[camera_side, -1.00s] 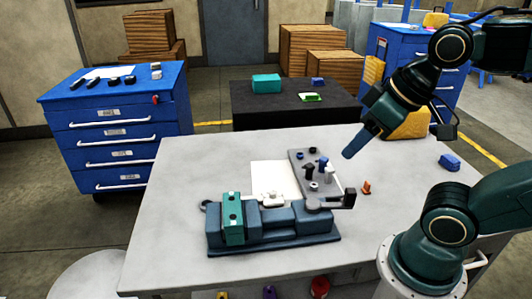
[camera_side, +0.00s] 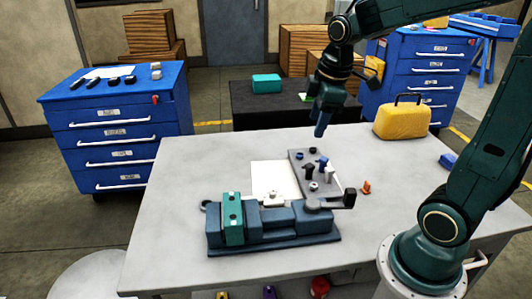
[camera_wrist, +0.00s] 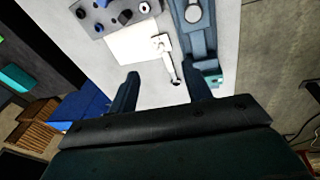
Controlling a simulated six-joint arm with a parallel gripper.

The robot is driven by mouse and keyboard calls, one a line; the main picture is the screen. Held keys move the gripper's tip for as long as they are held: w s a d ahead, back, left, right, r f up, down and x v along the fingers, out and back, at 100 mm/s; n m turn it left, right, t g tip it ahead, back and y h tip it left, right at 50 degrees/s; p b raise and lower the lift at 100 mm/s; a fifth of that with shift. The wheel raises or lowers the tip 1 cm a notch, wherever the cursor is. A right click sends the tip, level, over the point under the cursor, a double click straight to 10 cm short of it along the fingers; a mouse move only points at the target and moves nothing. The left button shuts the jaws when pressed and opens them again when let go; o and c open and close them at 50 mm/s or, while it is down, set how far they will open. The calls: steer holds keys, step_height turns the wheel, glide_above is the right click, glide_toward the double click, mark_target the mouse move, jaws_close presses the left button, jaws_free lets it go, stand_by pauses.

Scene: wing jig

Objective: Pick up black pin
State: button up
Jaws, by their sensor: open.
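The black pin (camera_side: 308,170) stands on the grey plate (camera_side: 298,155) at the back of the table's work area. In the wrist view a dark upright part that looks like it (camera_wrist: 125,17) is near the top left, on the plate. A blue pin (camera_side: 322,163) stands close to its right. My gripper (camera_side: 319,132) is above and beyond the plate, pointing down, clear of the parts. In the wrist view the fingers (camera_wrist: 164,85) are spread with nothing between them; the pin lies ahead and to the left of them.
The blue-grey vise (camera_side: 275,222) with a green block (camera_side: 233,218) occupies the front of the table. A white sheet (camera_side: 272,177) lies beside the plate. A small orange part (camera_side: 366,187) and a yellow case (camera_side: 402,118) are to the right. The table's left side is clear.

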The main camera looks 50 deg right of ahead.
steer(key=w+d+f+n+g, duration=0.1)
steer(key=w+d+f+n, duration=0.25)
steer(key=d+f, duration=0.2)
steer(key=n+g, duration=0.1)
steer(key=n, duration=0.2)
glide_above(310, 165)
step_height(310, 165, down, 6)
steer(key=shift+s+a+r+y, duration=0.1)
steer(key=shift+r+y, duration=0.1)
steer(key=shift+y, duration=0.2)
steer(key=shift+f, duration=0.1)
step_height(310, 165, down, 8)
steer(key=shift+f, duration=0.2)
steer(key=shift+f, duration=0.15)
steer(key=shift+f, duration=2.45)
